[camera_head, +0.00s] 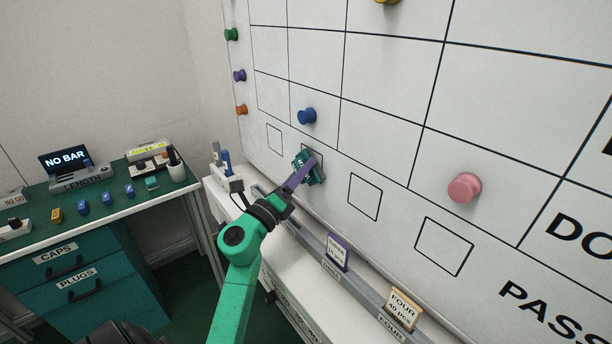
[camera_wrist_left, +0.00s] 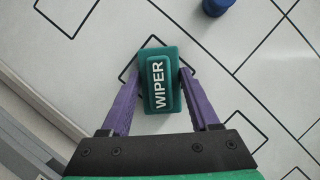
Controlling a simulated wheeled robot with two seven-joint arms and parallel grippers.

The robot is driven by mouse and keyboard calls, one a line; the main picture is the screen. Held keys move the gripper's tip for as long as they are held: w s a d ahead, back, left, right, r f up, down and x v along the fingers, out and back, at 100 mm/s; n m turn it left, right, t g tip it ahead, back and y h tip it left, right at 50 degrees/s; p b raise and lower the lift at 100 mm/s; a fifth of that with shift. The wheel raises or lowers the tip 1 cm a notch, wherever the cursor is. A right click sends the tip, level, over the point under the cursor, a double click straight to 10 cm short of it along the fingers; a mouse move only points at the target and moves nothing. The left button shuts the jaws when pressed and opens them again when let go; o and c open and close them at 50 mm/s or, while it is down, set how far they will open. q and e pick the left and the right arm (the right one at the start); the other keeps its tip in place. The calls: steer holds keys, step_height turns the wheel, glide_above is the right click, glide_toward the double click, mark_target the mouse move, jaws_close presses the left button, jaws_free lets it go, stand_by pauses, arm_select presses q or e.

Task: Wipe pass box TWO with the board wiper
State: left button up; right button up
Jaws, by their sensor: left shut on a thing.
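The board wiper (camera_head: 306,168) is a teal block; in the left wrist view its face reads WIPER (camera_wrist_left: 158,90). My left gripper (camera_head: 302,176) has purple fingers shut on its two sides. It holds the wiper at the whiteboard (camera_head: 400,150), over the second small square from the left. That square (camera_wrist_left: 124,72) is mostly hidden by the wiper, with a corner showing. Whether the wiper touches the board is hard to tell. Other pass boxes in the row are an empty square at left (camera_head: 274,138) and two at right (camera_head: 365,197) (camera_head: 444,246). My right gripper is not in view.
A blue magnet (camera_head: 307,116) sits above the wiper, and a pink magnet (camera_head: 464,187) is to the right. A ledge below the board carries a purple-framed card (camera_head: 337,252) and a FOUR card (camera_head: 403,309). A green bench (camera_head: 110,195) with small parts stands at left.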

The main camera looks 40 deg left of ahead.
arm_select(q)
steer(key=a, duration=0.1)
steer(key=w+a, duration=0.1)
steer(key=a, duration=0.2)
steer(key=shift+w+a+r, duration=0.25)
steer(key=shift+a+r, duration=0.05)
steer(key=shift+s+d+f, duration=0.1)
steer(key=shift+s+d, duration=0.15)
steer(key=shift+d, duration=0.55)
steer(key=shift+s+d+r, duration=0.1)
steer(key=shift+s+d, duration=0.2)
steer(key=shift+d, duration=0.5)
steer(key=shift+s+d+f, duration=0.1)
steer(key=shift+s+d, duration=0.15)
steer(key=shift+d, duration=0.55)
steer(key=shift+s+d+p, duration=0.15)
steer(key=shift+d+p, duration=0.05)
steer(key=shift+d, duration=0.45)
steer(key=shift+s+d+p, duration=0.15)
steer(key=shift+d, duration=0.5)
steer(key=w+a+b, duration=0.1)
steer(key=w+a, duration=0.1)
steer(key=a, duration=0.5)
steer(key=shift+a, duration=0.2)
